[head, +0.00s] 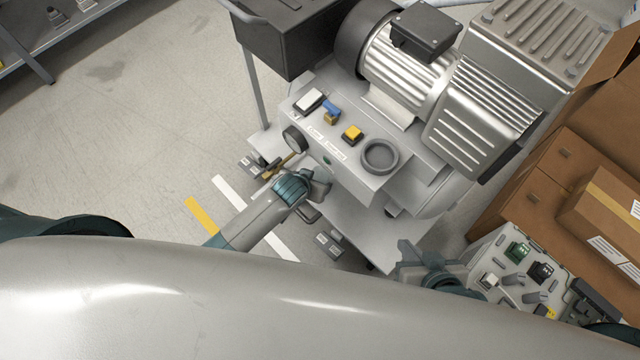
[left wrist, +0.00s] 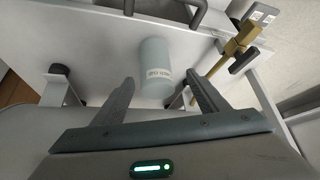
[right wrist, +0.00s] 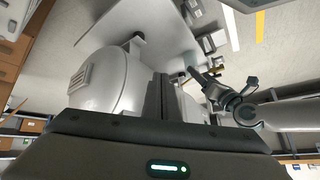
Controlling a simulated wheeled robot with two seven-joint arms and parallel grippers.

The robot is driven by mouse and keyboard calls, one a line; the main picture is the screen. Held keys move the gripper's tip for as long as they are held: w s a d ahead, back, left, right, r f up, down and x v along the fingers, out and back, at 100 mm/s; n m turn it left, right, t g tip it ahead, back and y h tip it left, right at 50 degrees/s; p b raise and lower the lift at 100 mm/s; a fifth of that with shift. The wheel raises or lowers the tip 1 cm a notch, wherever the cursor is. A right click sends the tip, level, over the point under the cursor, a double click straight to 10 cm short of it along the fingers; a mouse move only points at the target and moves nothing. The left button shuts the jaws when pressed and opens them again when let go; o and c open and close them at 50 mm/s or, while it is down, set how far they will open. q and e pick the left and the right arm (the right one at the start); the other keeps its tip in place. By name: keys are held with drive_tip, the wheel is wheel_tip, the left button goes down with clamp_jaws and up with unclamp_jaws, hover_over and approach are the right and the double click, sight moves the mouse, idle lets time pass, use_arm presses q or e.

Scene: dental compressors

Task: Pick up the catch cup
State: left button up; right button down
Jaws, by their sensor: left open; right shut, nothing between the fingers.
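The catch cup (left wrist: 156,68) is a pale blue cylinder with a white label. It shows in the left wrist view near the underside of a light grey panel. My left gripper (left wrist: 163,82) is open, with its two fingers apart on either side of the cup in that view. I cannot tell whether they touch it. In the head view my left gripper (head: 320,184) is low at the front of the compressor, and the cup is hidden there. My right gripper (head: 412,258) is shut and empty at the lower right; its closed fingers (right wrist: 160,96) show in the right wrist view.
The compressor (head: 410,55) stands on a grey frame with a control panel (head: 340,150). A brass valve (left wrist: 232,58) is beside the cup. Cardboard boxes (head: 540,185) and a tray of parts (head: 520,262) are at the right. Floor (head: 130,130) is clear at the left.

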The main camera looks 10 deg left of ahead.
sight(323, 179)
use_arm(q)
drive_tip(key=shift+x, duration=0.9)
use_arm(e)
drive_tip(key=shift+w+a+r, duration=0.15)
drive_tip(key=shift+w+a, duration=0.05)
drive_tip(key=shift+a, duration=0.15)
use_arm(q)
drive_tip(key=x, duration=0.1)
drive_tip(key=b+x, duration=0.1)
drive_tip(key=x, duration=0.1)
drive_tip(key=b+x, duration=0.1)
drive_tip(key=shift+d+f, duration=0.3)
drive_tip(key=shift+d, duration=0.1)
drive_tip(key=shift+w+f, duration=0.15)
drive_tip(key=shift+f, duration=0.05)
use_arm(e)
drive_tip(key=w+a+r+t+y, duration=0.1)
drive_tip(key=w+a+r+t, duration=0.1)
drive_tip(key=w+r+t, duration=0.2)
drive_tip(key=shift+a+y, duration=0.3)
drive_tip(key=shift+a, duration=0.05)
use_arm(q)
drive_tip(key=c, duration=1.1)
